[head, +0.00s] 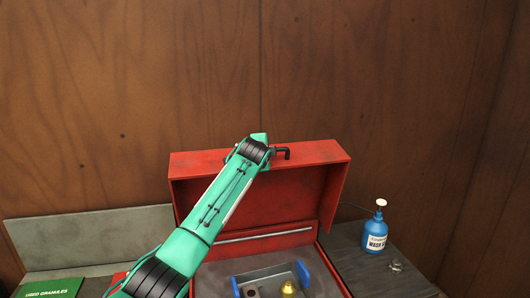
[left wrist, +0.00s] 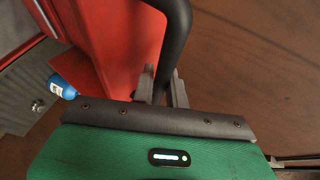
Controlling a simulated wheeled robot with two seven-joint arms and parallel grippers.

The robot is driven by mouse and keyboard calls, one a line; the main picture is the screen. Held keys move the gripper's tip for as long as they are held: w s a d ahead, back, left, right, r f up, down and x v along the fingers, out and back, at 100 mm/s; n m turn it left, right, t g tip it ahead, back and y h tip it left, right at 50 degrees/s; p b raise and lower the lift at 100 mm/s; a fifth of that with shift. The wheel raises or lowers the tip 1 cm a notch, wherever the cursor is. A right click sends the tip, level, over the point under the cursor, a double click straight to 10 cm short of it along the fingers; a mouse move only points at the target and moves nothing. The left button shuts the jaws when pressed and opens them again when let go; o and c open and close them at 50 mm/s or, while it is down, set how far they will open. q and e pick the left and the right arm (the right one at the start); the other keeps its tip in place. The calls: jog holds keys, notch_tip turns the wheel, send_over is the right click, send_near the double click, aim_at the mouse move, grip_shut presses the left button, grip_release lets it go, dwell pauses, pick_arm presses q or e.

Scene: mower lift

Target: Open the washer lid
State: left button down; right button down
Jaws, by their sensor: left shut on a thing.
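The red washer lid (head: 330,152) stands raised, with its hollow inner side facing me in the head view. Its black handle (head: 286,153) is at the top edge. In the left wrist view the dark curved handle (left wrist: 176,35) passes between the fingers of my left gripper (left wrist: 163,88), which is shut on it. The red lid also fills the upper left of that view (left wrist: 120,40). In the head view my green left arm covers the lid's left part and most of the gripper. My right gripper is not in view.
The open washer holds a grey tray with blue handles (head: 302,274) and a yellow part (head: 289,287). A blue wash bottle (head: 375,234) and small metal pieces (head: 396,265) stand on the right bench. A green used granules sign (head: 50,288) is at left. A wooden wall rises behind.

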pick_arm(q)
jog(key=c, duration=1.4)
grip_release()
jog(key=shift+f, duration=0.1)
jog(key=shift+s+a+b, duration=0.1)
jog(key=shift+s+b, duration=0.4)
jog(key=shift+s, duration=0.05)
jog(key=b+v, duration=0.6)
jog(key=v, duration=0.6)
jog(key=shift+s+r, duration=0.25)
jog(key=shift+s, duration=0.1)
